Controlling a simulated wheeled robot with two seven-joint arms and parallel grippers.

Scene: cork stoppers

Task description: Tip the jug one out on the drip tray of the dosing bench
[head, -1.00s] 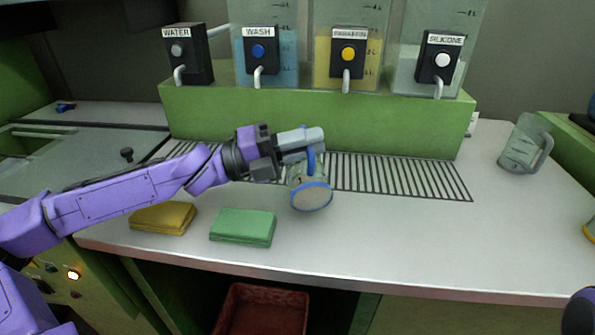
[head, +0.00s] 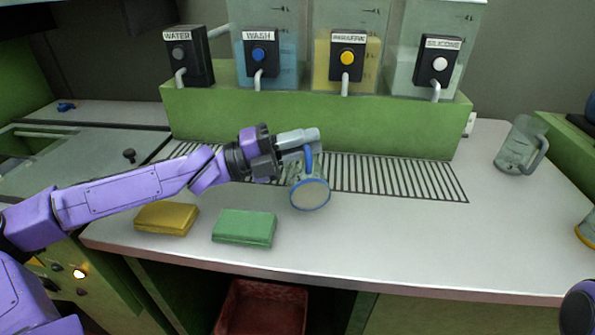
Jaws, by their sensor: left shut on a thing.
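A clear jug with a blue rim and blue handle (head: 309,192) is in the middle of the head view, tilted with its mouth toward me. My left gripper (head: 304,141) is shut on the jug's handle and holds it over the near edge of the drip tray. The drip tray (head: 400,178) is a dark slotted grille along the foot of the green dosing bench (head: 330,127). I cannot tell whether liquid is leaving the jug. My right gripper is not in view.
A second clear jug (head: 519,146) stands at the right. A yellow cloth (head: 166,218) and a green cloth (head: 245,228) lie at the front left. WATER, WASH, yellow and SILICONE taps line the bench. A red bin (head: 262,308) is below.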

